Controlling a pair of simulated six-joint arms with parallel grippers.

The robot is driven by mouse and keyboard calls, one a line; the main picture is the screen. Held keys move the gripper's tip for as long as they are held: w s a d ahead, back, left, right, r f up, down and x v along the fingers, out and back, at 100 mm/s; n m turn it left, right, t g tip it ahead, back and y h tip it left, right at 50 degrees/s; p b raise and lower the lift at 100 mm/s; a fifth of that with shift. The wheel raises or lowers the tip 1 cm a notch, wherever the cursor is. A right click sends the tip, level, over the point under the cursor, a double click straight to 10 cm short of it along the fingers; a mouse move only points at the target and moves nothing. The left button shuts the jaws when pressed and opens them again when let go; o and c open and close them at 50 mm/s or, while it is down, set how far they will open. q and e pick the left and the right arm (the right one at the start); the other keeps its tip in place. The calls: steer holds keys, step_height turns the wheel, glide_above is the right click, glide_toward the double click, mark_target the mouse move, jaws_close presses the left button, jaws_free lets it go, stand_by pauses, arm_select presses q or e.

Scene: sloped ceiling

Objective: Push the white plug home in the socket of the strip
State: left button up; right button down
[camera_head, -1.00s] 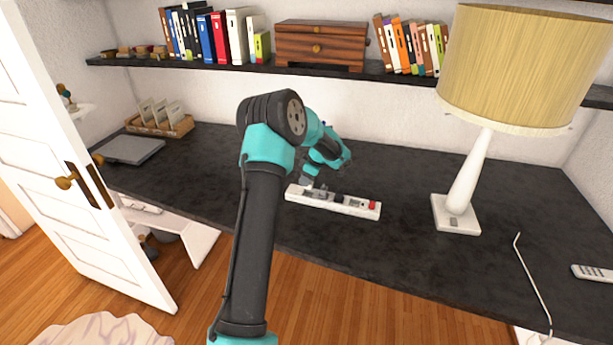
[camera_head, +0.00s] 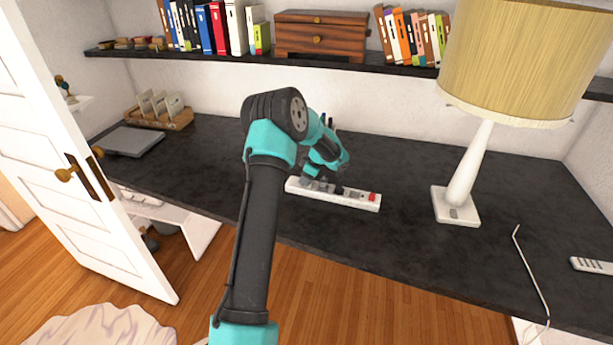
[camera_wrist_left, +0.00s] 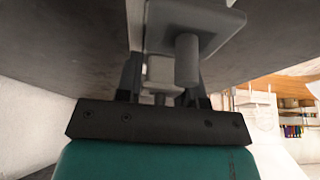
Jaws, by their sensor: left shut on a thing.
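The white power strip (camera_head: 352,202) lies on the dark desk, with a red switch at its right end and a dark plug standing near its middle. My left gripper (camera_head: 312,179) is low over the strip's left part, and the arm hides some of that area. In the left wrist view, the left gripper (camera_wrist_left: 162,85) is shut on the pale white plug (camera_wrist_left: 160,72), which sits between its fingers. A larger grey plug (camera_wrist_left: 188,30) with a round stem is close beside it. The plug's contact face is hidden, so I cannot tell how deep it sits. My right gripper is out of view.
A lamp (camera_head: 468,175) stands right of the strip, with a white cable (camera_head: 530,270) and a remote (camera_head: 592,265) farther right. A grey laptop (camera_head: 133,141) and a wooden holder (camera_head: 160,118) are at the left.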

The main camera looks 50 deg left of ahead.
arm_select(q)
steer(key=shift+f, duration=0.4)
stand_by(0.5)
steer(key=shift+w+a+r, duration=0.1)
steer(key=shift+a+r, duration=0.05)
steer(key=shift+r, duration=0.3)
steer(key=shift+m, duration=0.5)
steer(key=r, duration=0.5)
steer(key=w+r, duration=0.1)
steer(key=r, duration=0.1)
steer(key=shift+w+a+r, duration=0.1)
steer(key=shift+a+r, duration=0.05)
steer(key=w+d+r+m, duration=0.1)
steer(key=d, duration=0.1)
steer(key=d+r+m+t, duration=0.1)
steer(key=d, duration=0.1)
steer(key=w+d+r+m, duration=0.1)
steer(key=d, duration=0.1)
steer(key=shift+w+t+y, duration=0.3)
steer(key=shift+w, duration=0.05)
steer(key=d+f+m+t+h, duration=0.1)
steer(key=d+m, duration=0.7)
steer(key=d, duration=1.1)
steer(key=d+m+t+h, duration=0.2)
steer(key=d+m, duration=0.6)
steer(key=d, duration=1.1)
steer(key=shift+s+d+f+t, duration=0.35)
steer(key=shift+d+f+t, duration=0.05)
steer(key=shift+t, duration=0.5)
steer(key=shift+a, duration=0.1)
